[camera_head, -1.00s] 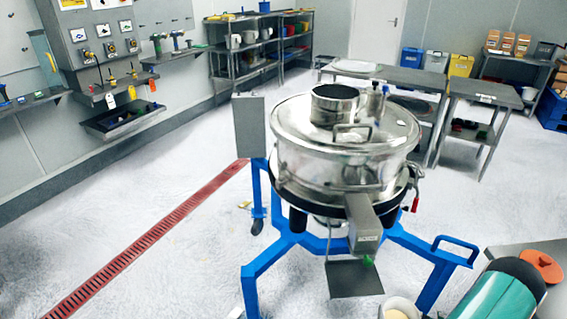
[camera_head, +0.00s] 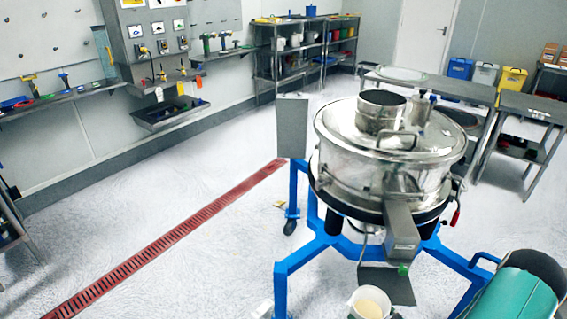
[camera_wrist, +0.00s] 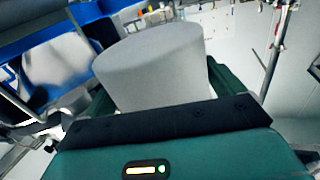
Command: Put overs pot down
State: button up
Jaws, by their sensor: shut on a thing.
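The overs pot, a pale pot with cream-coloured contents, shows at the bottom edge of the head view (camera_head: 369,304), its lower part cut off. In the wrist view the pot (camera_wrist: 155,68) is a large pale grey cylinder just beyond the dark front edge of my gripper (camera_wrist: 165,121). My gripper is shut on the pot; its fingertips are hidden. The steel sifter (camera_head: 385,160) stands on a blue frame, with its spout (camera_head: 402,232) and a small dark shelf (camera_head: 387,285) behind the pot in the head view.
A red floor drain (camera_head: 165,245) crosses the open pale floor at left. A wall shelf with tools (camera_head: 65,97) runs along the left wall. Racks (camera_head: 290,75) and a steel table (camera_head: 440,85) stand at the back. Blue frame legs (camera_head: 281,290) spread near the pot.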

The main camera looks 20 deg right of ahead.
jog(key=w+a+r+m+h, duration=0.2)
jog(key=w+a+r+h, duration=0.1)
jog(key=w+a, duration=0.6)
jog(key=w+a+r+m+t+h, duration=0.1)
jog(key=w+a+r+h, duration=0.2)
jog(key=w+a, duration=0.7)
jog(key=a, duration=0.3)
jog(key=shift+w+m, duration=0.2)
jog(key=shift+m, duration=0.2)
jog(key=shift+d, duration=0.1)
jog(key=shift+s, duration=0.1)
